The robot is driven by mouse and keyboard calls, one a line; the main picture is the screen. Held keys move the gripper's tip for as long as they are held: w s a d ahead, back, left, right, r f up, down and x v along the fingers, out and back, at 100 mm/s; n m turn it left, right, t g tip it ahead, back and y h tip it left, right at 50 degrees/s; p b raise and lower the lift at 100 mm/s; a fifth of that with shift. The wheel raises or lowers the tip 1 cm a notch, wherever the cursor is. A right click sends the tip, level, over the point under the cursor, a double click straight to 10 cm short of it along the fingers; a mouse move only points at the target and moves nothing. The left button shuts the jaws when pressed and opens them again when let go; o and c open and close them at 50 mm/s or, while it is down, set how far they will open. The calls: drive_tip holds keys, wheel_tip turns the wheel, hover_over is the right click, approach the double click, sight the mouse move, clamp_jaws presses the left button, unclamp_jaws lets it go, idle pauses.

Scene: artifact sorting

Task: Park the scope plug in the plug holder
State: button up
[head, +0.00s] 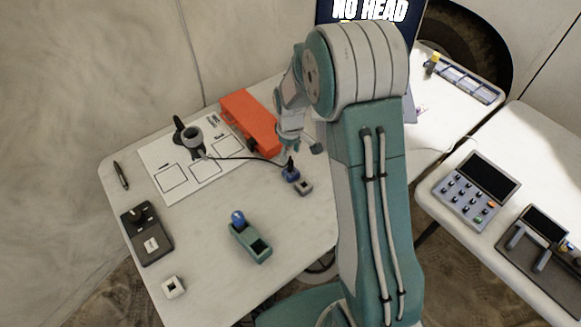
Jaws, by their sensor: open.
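A black cable runs from the dark-and-grey scope (193,140) on the white sheet to a small dark plug (290,163), which looks like the scope plug. The plug stands upright at a blue base (291,175). A small grey-pink block with a dark opening (303,187) sits right beside that base. I cannot tell for certain which of these is the plug holder, or how deep the plug sits. My gripper (301,148) is open just above the plug, on the far side of my arm. Its fingers are small and partly hidden, and no contact is clear.
An orange-red box (246,118) stands behind and left of my gripper. A teal holder (250,243) with a blue piece stands at the front. A dark tray (148,233), a small white block (173,287) and a pen (121,175) lie left. A keypad device (477,190) is right.

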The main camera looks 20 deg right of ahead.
sight(291, 160)
drive_tip(key=f, duration=0.5)
drive_tip(key=shift+s+f, duration=0.2)
drive_tip(key=shift+s, duration=0.05)
clamp_jaws()
